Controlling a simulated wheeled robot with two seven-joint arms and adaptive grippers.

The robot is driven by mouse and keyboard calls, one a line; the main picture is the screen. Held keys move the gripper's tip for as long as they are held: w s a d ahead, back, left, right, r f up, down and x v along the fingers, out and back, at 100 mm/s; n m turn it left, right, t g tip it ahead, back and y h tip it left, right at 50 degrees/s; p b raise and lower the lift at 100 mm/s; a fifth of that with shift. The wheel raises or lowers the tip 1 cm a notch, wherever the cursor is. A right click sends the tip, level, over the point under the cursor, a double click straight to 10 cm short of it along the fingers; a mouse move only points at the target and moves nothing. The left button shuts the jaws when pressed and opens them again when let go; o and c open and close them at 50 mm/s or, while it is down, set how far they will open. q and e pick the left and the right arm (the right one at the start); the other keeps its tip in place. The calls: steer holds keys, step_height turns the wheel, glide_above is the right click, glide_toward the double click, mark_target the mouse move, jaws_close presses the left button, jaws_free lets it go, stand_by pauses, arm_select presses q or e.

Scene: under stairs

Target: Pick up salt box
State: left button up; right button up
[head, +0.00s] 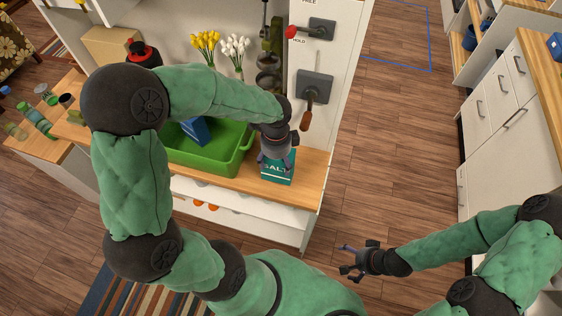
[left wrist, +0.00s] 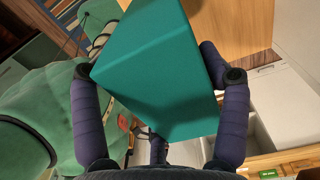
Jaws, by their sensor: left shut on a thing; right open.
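The teal salt box (head: 277,174), with "SALT" lettering on its front, is at the right end of the wooden counter, right of the green bin. My left gripper (head: 276,160) comes down over its top and is shut on it. In the left wrist view the teal box (left wrist: 160,70) fills the space between the dark fingers. Whether the box touches the counter or is slightly raised, I cannot tell. My right gripper (head: 352,260) is open and empty, out over the floor at the lower right.
A green bin (head: 205,165) with a blue box (head: 196,130) in it stands left of the salt box. Yellow flowers (head: 205,43) and white flowers (head: 234,48) are behind. A white panel with levers (head: 316,85) rises behind the counter's right end. Wooden floor is clear to the right.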

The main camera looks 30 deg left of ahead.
arm_select(q)
steer(key=s+a+r+p, duration=0.1)
steer(key=s+a+r, duration=0.2)
steer(key=s+r, duration=0.5)
steer(key=s, duration=0.3)
steer(key=shift+s+a, duration=0.3)
steer(key=shift+s, duration=0.05)
steer(key=o, duration=0.8)
steer(key=c, duration=1)
steer(key=shift+c, duration=0.2)
